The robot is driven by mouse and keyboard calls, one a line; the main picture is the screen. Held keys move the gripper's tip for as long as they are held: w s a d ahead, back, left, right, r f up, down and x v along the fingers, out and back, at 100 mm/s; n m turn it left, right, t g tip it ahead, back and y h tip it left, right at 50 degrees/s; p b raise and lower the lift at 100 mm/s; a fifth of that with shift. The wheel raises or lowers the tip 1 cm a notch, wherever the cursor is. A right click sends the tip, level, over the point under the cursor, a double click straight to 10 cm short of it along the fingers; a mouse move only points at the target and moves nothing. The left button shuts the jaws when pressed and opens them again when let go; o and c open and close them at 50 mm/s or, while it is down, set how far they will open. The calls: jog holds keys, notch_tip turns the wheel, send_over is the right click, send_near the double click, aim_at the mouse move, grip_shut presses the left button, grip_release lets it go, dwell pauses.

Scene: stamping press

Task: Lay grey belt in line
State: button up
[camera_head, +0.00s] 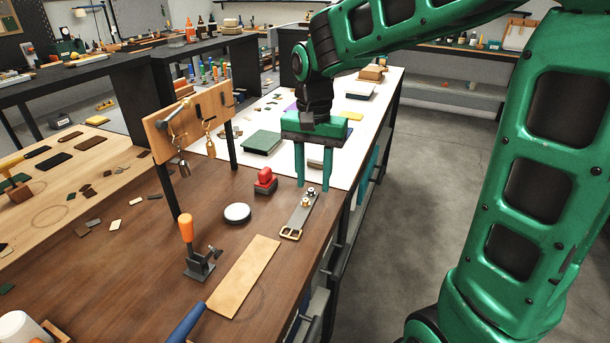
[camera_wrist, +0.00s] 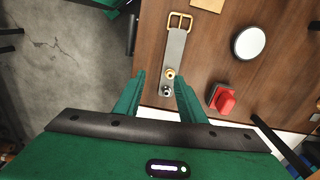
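The short grey belt (camera_head: 299,214) lies flat on the brown workbench near its right edge, its brass buckle (camera_head: 291,233) towards the front. A gold stud (camera_wrist: 170,73) and a silver stud (camera_wrist: 167,91) stand at its other end. The belt (camera_wrist: 173,50) also shows in the wrist view, with the buckle at the top and the strap slightly tilted. My gripper (camera_head: 312,186) points down, open and empty, above the stud end. In the wrist view its fingertips (camera_wrist: 161,82) appear either side of the studs. I cannot tell the exact height.
A red-topped block (camera_head: 265,181) and a white round disc (camera_head: 237,213) stand left of the belt. A tan strip (camera_head: 244,275) lies in front, beside an orange-handled press (camera_head: 199,262). A wooden rack (camera_head: 190,120) with hanging clips stands behind. The bench edge is close on the right.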

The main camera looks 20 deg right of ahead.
aim_at(303, 208)
jog(key=shift+w+a+f, duration=0.2)
jog(key=shift+w+a, duration=0.5)
jog(key=shift+a, duration=0.35)
notch_tip(303, 208, down, 7)
jog(key=shift+r, duration=0.2)
jog(key=c, duration=0.6)
jog(key=shift+o, duration=0.2)
